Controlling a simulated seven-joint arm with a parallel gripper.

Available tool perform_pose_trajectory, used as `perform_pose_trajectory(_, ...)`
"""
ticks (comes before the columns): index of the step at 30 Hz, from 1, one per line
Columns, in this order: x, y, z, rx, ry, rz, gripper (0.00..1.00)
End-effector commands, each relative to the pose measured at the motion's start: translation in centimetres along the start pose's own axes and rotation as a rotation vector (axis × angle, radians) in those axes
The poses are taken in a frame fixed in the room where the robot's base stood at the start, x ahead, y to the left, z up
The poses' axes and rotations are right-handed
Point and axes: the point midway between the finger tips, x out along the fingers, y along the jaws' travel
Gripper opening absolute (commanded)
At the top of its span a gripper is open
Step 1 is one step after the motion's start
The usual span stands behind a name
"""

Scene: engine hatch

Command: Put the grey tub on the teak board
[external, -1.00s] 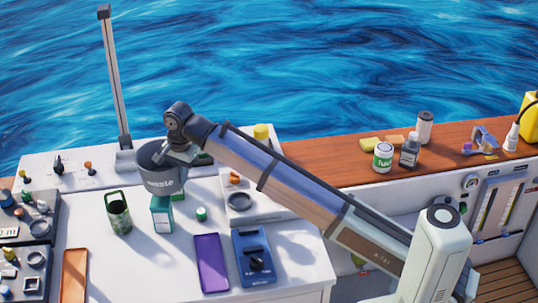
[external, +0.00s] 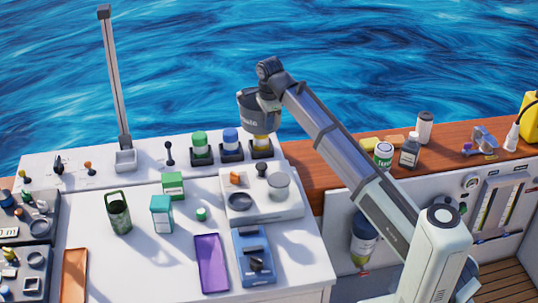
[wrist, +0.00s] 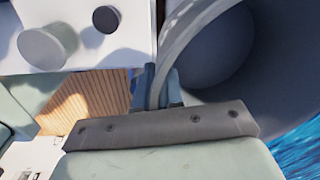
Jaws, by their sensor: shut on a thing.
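The grey tub (external: 258,112), with white lettering on its side, hangs from my gripper (external: 270,100) in the external view. My gripper is shut on its rim. In the wrist view the tub (wrist: 235,60) fills the upper right, and its rim passes between the fingers (wrist: 160,88).
On the teak board stand a green-labelled jar (external: 383,155), a grey bottle (external: 409,152), a white cylinder (external: 424,128) and sponges (external: 372,144). The board's left stretch is bare. Green-capped (external: 200,143) and blue-capped (external: 231,141) jars stand left of the tub.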

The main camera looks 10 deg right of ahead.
Motion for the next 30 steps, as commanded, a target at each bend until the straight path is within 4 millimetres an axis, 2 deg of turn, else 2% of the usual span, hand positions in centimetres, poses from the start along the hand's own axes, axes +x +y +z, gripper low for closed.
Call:
perform_pose_trajectory(1, 0.0, -0.3, -2.0, 0.041, 0.003, -0.001, 0.0)
perform_pose_trajectory(3, 0.0, -0.7, -4.5, 0.094, 0.007, -0.002, 0.0)
perform_pose_trajectory(11, 0.1, -1.4, -13.7, 0.295, 0.023, -0.003, 0.0)
perform_pose_trajectory(18, 0.1, -1.0, -21.6, 0.47, 0.036, -0.005, 0.0)
perform_pose_trajectory(24, 0.0, -0.5, -26.3, 0.575, 0.045, -0.006, 0.0)
perform_pose_trajectory(29, 0.0, 0.0, -29.1, 0.639, 0.05, -0.007, 0.0)
perform_pose_trajectory(30, 0.8, 0.2, -29.0, 0.64, 0.05, -0.005, 0.0)
